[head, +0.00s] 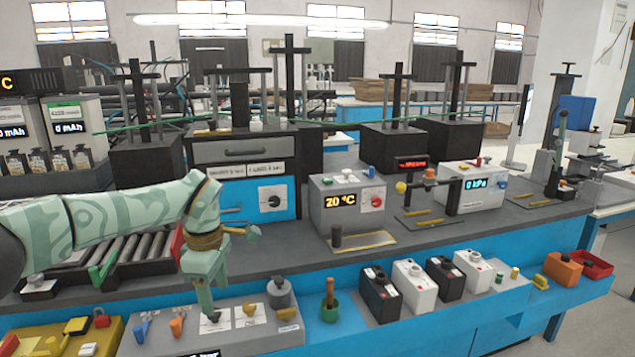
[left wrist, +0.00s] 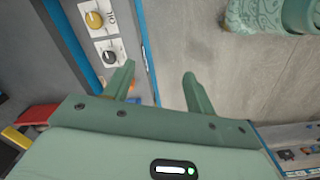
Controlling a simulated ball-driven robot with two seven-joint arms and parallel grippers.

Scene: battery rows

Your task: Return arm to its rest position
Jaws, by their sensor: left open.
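My left arm (head: 130,225), pale green with a darker pattern, reaches in from the left in the head view. Its elbow is raised and its forearm points down. My left gripper (head: 208,302) hangs in front of the grey control panel (head: 270,335). It is open. In the left wrist view the gripper (left wrist: 158,76) shows two green fingers spread apart with nothing between them. Whether a fingertip touches the panel cannot be told. My right gripper is in neither view.
A roller rack (head: 130,262) lies behind the arm. A grey 20 °C box (head: 322,208) and a blue-fronted oven (head: 235,195) stand on the bench. Several black and white batteries (head: 415,287) sit along the front shelf. A yellow tray (head: 55,340) is at lower left.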

